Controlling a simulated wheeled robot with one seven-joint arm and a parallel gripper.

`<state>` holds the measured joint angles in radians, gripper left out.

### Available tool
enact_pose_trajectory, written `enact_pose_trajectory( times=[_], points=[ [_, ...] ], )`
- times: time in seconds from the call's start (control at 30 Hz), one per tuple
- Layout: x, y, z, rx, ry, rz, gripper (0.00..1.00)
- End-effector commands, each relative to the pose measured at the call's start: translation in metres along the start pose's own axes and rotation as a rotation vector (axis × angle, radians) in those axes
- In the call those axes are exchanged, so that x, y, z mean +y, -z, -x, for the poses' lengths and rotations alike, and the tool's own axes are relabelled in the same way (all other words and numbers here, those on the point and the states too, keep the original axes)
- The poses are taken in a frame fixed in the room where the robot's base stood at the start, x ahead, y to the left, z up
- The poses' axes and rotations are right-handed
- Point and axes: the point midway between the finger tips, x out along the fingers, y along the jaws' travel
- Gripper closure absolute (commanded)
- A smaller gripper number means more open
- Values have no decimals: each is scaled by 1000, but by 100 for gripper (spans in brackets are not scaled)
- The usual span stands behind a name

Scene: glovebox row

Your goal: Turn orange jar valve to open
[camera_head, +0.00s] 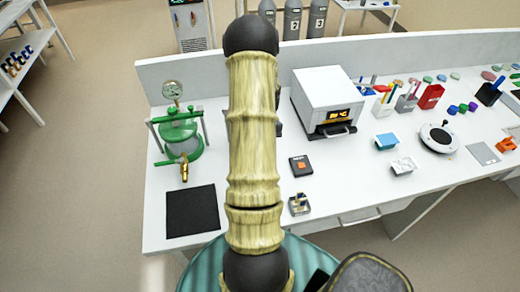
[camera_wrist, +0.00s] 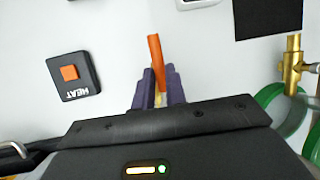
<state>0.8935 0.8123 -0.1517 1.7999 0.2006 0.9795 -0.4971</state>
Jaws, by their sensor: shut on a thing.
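My gripper (camera_wrist: 158,90) has purple fingers and shows in the wrist view, shut on a slim orange piece (camera_wrist: 155,50). The piece sticks out past the fingertips; its lower part is hidden between them. I cannot tell whether it is a valve handle or a loose thing. In the head view my arm hides the gripper. A green jar (camera_head: 183,140) with a dial gauge and a brass valve (camera_head: 184,172) stands at the left of the bench. The brass valve (camera_wrist: 293,62) and green rings (camera_wrist: 290,110) are at the right in the wrist view, apart from my fingers. No orange jar is visible.
A black HEAT pad with an orange button (camera_wrist: 69,73) lies left of my fingers in the wrist view. A black mat (camera_head: 192,210) lies before the green jar. A white oven (camera_head: 323,98) stands right of my arm. A small tray (camera_head: 299,204) is near the front edge.

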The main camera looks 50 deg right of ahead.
Motion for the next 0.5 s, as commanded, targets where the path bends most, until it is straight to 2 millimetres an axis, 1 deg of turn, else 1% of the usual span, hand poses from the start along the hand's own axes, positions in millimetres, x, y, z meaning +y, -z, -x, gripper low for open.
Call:
enact_pose_trajectory(
  times=[0.03,0.4,0.43,0.5],
  points=[
    [2,-4,-5,-20,1,3,100],
    [3,-5,-5,-20,-2,7,100],
    [3,-5,-5,-21,-2,7,81],
    [2,-4,-5,-18,-2,7,67]
  ],
)
